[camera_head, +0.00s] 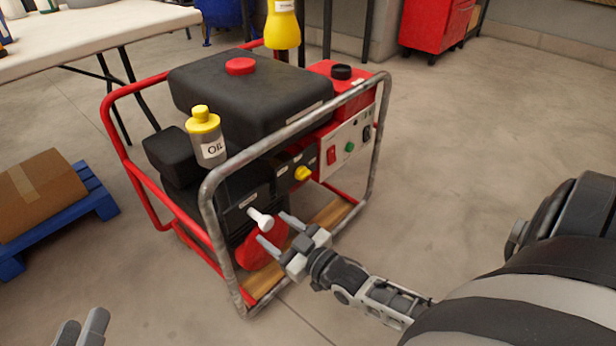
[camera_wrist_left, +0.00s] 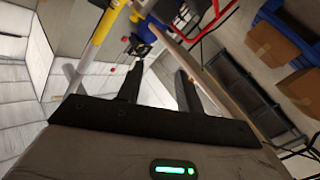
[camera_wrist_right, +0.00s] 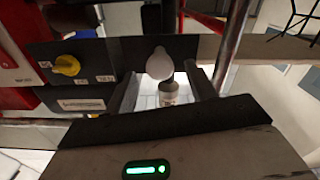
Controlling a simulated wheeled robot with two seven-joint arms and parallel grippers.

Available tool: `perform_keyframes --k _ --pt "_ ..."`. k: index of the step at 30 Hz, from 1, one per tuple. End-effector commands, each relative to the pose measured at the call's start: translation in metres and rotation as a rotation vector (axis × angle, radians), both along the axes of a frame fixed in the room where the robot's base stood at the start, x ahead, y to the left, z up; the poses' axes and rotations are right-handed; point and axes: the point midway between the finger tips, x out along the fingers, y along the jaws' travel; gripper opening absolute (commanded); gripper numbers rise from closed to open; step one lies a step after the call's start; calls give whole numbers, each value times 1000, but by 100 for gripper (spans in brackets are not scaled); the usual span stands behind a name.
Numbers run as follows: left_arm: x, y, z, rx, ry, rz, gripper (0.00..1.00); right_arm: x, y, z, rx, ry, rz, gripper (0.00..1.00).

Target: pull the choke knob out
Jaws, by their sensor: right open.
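The choke knob, which I take to be the white knob (camera_head: 262,220), sticks out from the dark lower front panel of the generator (camera_head: 250,95). In the right wrist view the white knob (camera_wrist_right: 159,64) sits between the fingers, with no clear contact visible. My right gripper (camera_head: 275,229) is open, its two fingers pointing at the panel on either side of the knob. My left gripper (camera_head: 82,325) is at the bottom left of the head view. Its fingers (camera_wrist_left: 158,85) are apart and empty in the left wrist view.
The grey and red tube frame (camera_head: 208,200) surrounds the generator close to my right gripper. A yellow knob (camera_head: 302,173) and a red round part (camera_head: 262,246) are nearby. An oil bottle (camera_head: 208,145) stands behind. Floor at right is clear.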

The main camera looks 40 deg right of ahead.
Motion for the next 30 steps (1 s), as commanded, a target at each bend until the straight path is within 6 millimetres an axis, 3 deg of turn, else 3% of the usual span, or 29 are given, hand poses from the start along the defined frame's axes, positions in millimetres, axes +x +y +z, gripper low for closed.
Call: perform_keyframes --k 2,12,16,21,30 --pt "0 0 5 13 10 -1 36 -17 -3 2 -2 6 0 56" --pt "-3 5 -12 149 63 19 36 -98 -15 3 -2 6 1 56" --pt "-4 7 -16 186 68 21 36 -122 -19 2 -1 4 0 56" --pt "-4 9 -21 219 70 19 36 -139 -23 1 0 1 0 56" --pt "-4 10 -24 229 73 19 36 -144 -23 0 -1 0 1 56"
